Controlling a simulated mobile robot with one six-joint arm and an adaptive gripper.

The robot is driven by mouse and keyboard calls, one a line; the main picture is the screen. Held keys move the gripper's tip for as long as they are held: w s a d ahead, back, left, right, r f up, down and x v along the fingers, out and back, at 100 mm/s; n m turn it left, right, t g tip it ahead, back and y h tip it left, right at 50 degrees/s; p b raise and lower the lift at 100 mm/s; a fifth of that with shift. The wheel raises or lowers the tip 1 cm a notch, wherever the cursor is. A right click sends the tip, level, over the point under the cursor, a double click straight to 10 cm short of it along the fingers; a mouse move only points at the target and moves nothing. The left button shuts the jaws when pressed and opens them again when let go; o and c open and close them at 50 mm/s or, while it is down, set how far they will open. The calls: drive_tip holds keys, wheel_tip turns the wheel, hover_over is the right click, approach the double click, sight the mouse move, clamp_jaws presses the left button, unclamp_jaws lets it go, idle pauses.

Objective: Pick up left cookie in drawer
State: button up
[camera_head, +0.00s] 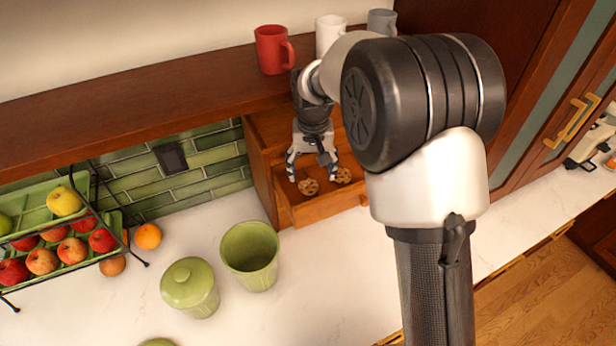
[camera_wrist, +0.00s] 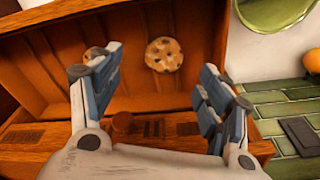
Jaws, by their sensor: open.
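The left cookie (camera_head: 308,186) lies in the open wooden drawer (camera_head: 322,208), beside the right cookie (camera_head: 343,175). My gripper (camera_head: 312,172) is open and empty over the drawer, its fingers pointing down. In the wrist view, the left cookie (camera_wrist: 164,54) shows fully in the gap between the fingers of my gripper (camera_wrist: 157,72), a little beyond their tips. The right cookie (camera_wrist: 95,53) is partly hidden behind the left-hand finger there. I see no finger touching a cookie.
The drawer's wooden cabinet (camera_head: 262,165) stands under a shelf holding a red mug (camera_head: 271,50), a white mug (camera_head: 329,32) and a grey mug (camera_head: 381,21). A green canister (camera_head: 250,257), a lidded green jar (camera_head: 189,287) and a fruit rack (camera_head: 88,207) stand left on the counter.

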sight(309, 185)
drive_tip(key=f, duration=0.4)
drive_tip(key=w+f, duration=0.1)
drive_tip(key=f, duration=0.1)
drive_tip(key=shift+a, duration=0.35)
drive_tip(key=shift+c, duration=0.2)
drive_tip(key=c, duration=0.6)
drive_tip(key=shift+c, duration=0.3)
